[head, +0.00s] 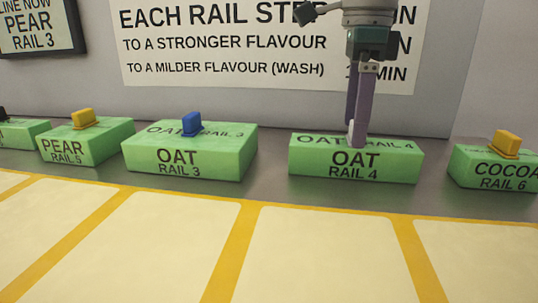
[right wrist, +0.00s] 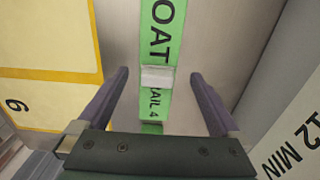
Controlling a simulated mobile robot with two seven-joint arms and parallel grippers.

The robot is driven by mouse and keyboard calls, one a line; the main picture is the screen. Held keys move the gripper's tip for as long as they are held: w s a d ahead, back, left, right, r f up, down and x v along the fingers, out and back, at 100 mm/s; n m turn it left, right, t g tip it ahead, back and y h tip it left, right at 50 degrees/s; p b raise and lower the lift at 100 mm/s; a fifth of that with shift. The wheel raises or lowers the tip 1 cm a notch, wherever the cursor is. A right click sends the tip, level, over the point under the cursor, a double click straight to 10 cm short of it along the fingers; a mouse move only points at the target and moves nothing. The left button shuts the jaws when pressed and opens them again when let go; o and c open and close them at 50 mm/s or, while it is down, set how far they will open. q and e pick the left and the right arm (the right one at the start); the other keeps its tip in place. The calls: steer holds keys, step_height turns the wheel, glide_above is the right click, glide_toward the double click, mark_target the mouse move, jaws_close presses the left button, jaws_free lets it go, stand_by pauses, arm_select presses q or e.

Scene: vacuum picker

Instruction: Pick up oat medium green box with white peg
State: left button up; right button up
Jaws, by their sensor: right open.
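The green oat box (head: 355,165) labelled OAT RAIL 4 sits on the grey shelf, right of centre in the head view. Its white peg (head: 351,132) stands on top, partly hidden by my right gripper (head: 357,130). The right gripper points down over the box, fingers open. In the right wrist view, the white peg (right wrist: 157,77) lies between the two open fingers, with a gap on each side. The green box (right wrist: 160,35) runs beneath it. Whether the fingertips have come down to the peg's height is hard to tell. My left gripper is not in view.
A green OAT RAIL 3 box (head: 190,160) with a blue peg stands left. A green PEAR box (head: 87,143) and a COCOA box (head: 495,168), both with yellow pegs, stand further out. The wall sign (head: 230,42) is behind. Pale yellow-edged panels (head: 170,240) in front are empty.

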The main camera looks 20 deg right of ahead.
mark_target(383, 160)
steer(key=f, duration=0.4)
steer(key=shift+s+f, duration=0.15)
steer(key=shift+s, duration=0.05)
jaws_close()
stand_by(0.6)
